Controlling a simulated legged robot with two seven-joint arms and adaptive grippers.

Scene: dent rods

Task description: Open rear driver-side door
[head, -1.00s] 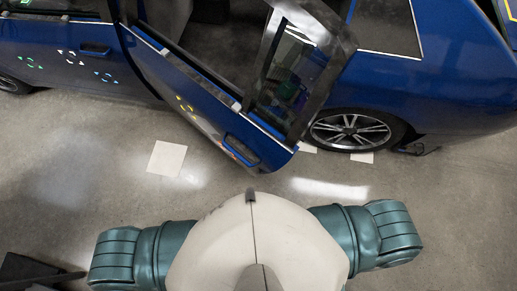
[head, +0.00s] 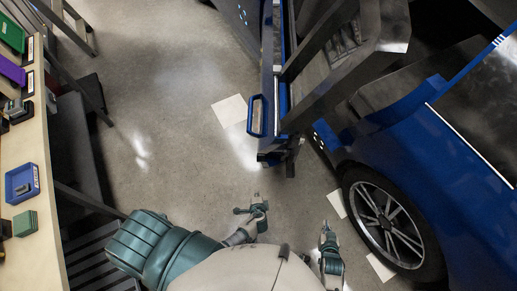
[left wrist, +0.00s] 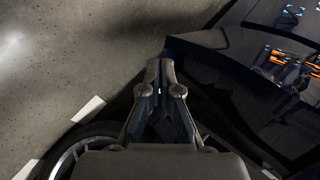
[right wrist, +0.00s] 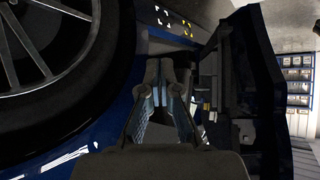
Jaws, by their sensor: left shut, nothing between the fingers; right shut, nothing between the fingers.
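The blue rear door (head: 267,80) stands partly open from the blue car (head: 450,150) in the head view, seen nearly edge-on. Its blue outer handle (head: 256,115) faces left. My left gripper (head: 258,197) is shut and empty, below the door's free edge and apart from it. My right gripper (head: 326,228) is shut and empty, between my body and the rear wheel. In the left wrist view, the shut fingers (left wrist: 160,62) lie beside a glossy dark panel. In the right wrist view, the shut fingers (right wrist: 161,65) point toward dark car parts; which parts is unclear.
The rear wheel (head: 390,222) is close on the right in the head view. A workbench (head: 30,170) with trays runs along the left edge, with a ladder (head: 72,20) at the top left. White squares (head: 229,111) lie on the floor.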

